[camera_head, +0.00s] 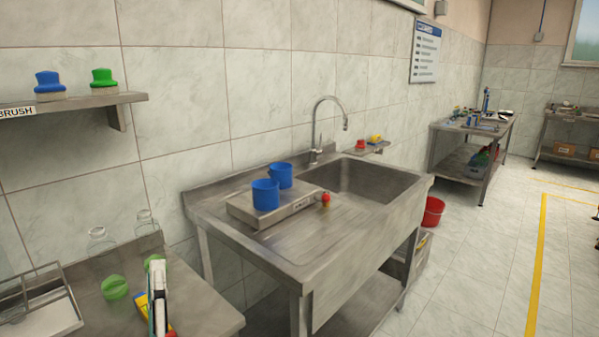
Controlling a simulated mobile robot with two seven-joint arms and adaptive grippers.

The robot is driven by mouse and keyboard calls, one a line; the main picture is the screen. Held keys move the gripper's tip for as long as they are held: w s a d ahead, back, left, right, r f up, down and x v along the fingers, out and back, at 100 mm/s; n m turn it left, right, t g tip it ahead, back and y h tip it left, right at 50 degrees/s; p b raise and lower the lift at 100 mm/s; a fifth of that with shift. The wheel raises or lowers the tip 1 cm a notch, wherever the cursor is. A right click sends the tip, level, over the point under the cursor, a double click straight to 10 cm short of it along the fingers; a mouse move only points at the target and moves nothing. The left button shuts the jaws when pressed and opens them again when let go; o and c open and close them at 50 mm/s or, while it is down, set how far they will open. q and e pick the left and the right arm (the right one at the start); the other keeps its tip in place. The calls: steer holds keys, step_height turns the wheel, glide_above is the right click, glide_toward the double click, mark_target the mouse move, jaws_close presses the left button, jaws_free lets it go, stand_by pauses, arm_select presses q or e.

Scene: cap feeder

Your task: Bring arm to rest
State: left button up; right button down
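A narrow white and dark upright shape (158,293) stands over the left table at the bottom edge. It may be part of my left gripper, but its fingers are not clear. My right gripper is not in view. A yellow and blue item (141,303) is beside that shape, partly hidden. Two clear glass vessels (101,243) (146,222) stand at the table's back.
A metal sink table (330,235) holds two blue cups (265,194) (280,175) on a raised platform (243,211). A wall shelf (75,103) carries blue and green brushes. A red bucket (433,211) stands on the floor. Open floor (480,270) lies at right.

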arm_select(q)
steer(key=s+d+f+m+g+h+p, duration=0.1)
steer(key=s+d+f+m+g+h, duration=0.2)
steer(key=f+m, duration=0.35)
steer(key=d+f+m+g+h, duration=0.1)
steer(key=d+f+m+h, duration=0.35)
steer(key=f+h, duration=0.2)
steer(key=s+d+f+m+g+h+p, duration=0.1)
steer(key=s+d+f+m+g+h, duration=0.15)
steer(key=f+m, duration=0.45)
steer(key=s+a+f+m+g, duration=0.1)
steer(key=s+f+m+g, duration=0.1)
steer(key=s+f, duration=0.4)
steer(key=s+a+f+m+g+p, duration=0.1)
steer(key=s+f+g, duration=0.3)
steer(key=f, duration=0.8)
steer(key=shift+s+m, duration=0.8)
steer(key=shift+s, duration=0.4)
